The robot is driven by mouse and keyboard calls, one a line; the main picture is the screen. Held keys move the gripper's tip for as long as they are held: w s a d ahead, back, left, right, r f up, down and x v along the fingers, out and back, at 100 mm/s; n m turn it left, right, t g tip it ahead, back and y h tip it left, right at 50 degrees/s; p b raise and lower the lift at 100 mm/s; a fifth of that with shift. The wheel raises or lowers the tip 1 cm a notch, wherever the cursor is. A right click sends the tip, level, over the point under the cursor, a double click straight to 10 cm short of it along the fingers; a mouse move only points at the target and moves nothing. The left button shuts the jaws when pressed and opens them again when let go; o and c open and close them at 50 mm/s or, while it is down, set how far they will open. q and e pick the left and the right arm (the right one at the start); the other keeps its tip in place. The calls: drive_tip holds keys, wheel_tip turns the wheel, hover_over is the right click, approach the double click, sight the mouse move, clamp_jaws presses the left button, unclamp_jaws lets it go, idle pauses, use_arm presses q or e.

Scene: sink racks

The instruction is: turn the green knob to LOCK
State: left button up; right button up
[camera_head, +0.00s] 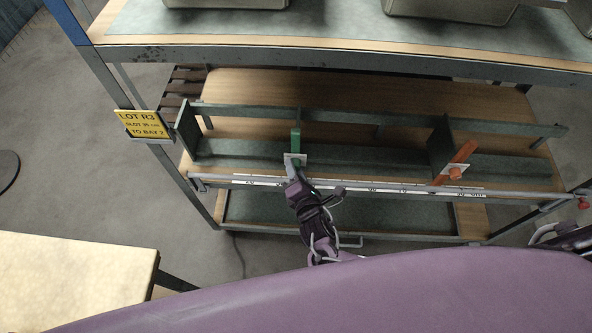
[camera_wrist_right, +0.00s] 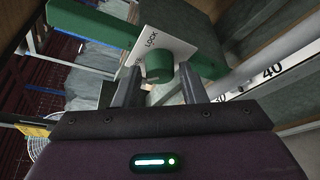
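The green knob (camera_wrist_right: 159,66) shows in the right wrist view in front of a white plate (camera_wrist_right: 168,42). The plate carries the word LOCK and a second word partly hidden by the knob. A green bar (camera_wrist_right: 95,24) runs behind the plate; in the head view the bar (camera_head: 295,139) stands upright above the white plate (camera_head: 295,159). My right gripper (camera_wrist_right: 158,86) is open, with one finger to each side of the knob; I cannot tell whether they touch it. In the head view the gripper (camera_head: 291,173) is just below the plate. My left gripper is not in view.
An orange lever (camera_head: 462,153) with its own white plate stands on the rack to the right. A numbered rail (camera_head: 350,187) crosses the rack front. A yellow sign (camera_head: 142,124) hangs at the left post. Metal bins (camera_head: 452,10) stand on the upper shelf.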

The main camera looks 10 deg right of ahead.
drive_tip(key=c, duration=0.6)
drive_tip(key=m+t+b, duration=0.2)
drive_tip(key=m+b, duration=0.3)
drive_tip(key=m, duration=0.1)
drive_tip(key=m+t+h+b, duration=0.1)
drive_tip(key=m+t+b, duration=0.1)
drive_tip(key=m+b, duration=0.3)
drive_tip(key=f+m+t+h+b, duration=0.1)
drive_tip(key=m+t+b, duration=0.1)
drive_tip(key=m+b, duration=0.3)
drive_tip(key=shift+m, duration=1.2)
drive_tip(key=shift+r, duration=0.1)
drive_tip(key=o, duration=0.9)
drive_tip(key=shift+o, duration=0.2)
drive_tip(key=shift+b, duration=0.3)
